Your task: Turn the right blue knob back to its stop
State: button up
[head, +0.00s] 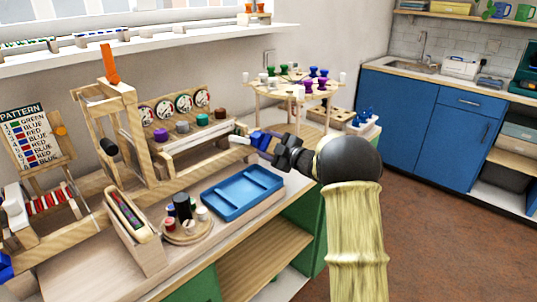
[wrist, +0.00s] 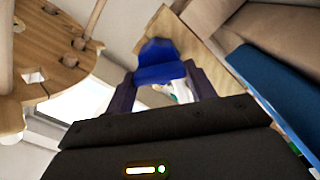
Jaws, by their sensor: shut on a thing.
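In the wrist view the knob (wrist: 160,62) shows as a blue winged piece between the finger tips. My gripper (head: 265,143) reaches in from the right and is shut on the knob; its two dark fingers also show in the wrist view (wrist: 161,78). The fingers partly hide the knob in the head view. Another blue piece (head: 5,268) shows at the far left edge.
A blue tray (head: 243,213) lies below my gripper. A round pegged table (head: 290,95) with coloured spools stands behind it. Dials (head: 165,108) and the pattern board (head: 25,130) stand to the left. A round wooden tray (head: 187,238) holds small cylinders. Brown floor is open at right.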

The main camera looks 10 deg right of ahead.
jog(key=n+b, duration=0.4)
jog(key=b, duration=0.1)
jog(key=shift+f+n, duration=0.3)
jog(key=shift+f, duration=0.1)
jog(key=shift+r+n+b, duration=0.1)
jog(key=shift+n+b, duration=1.3)
jog(key=shift+b, duration=0.05)
jog(key=o, duration=1)
jog(key=shift+r, duration=0.1)
jog(key=shift+s, duration=0.15)
jog(key=p+v, duration=0.1)
jog(key=v, duration=1.6)
jog(key=shift+d, duration=0.15)
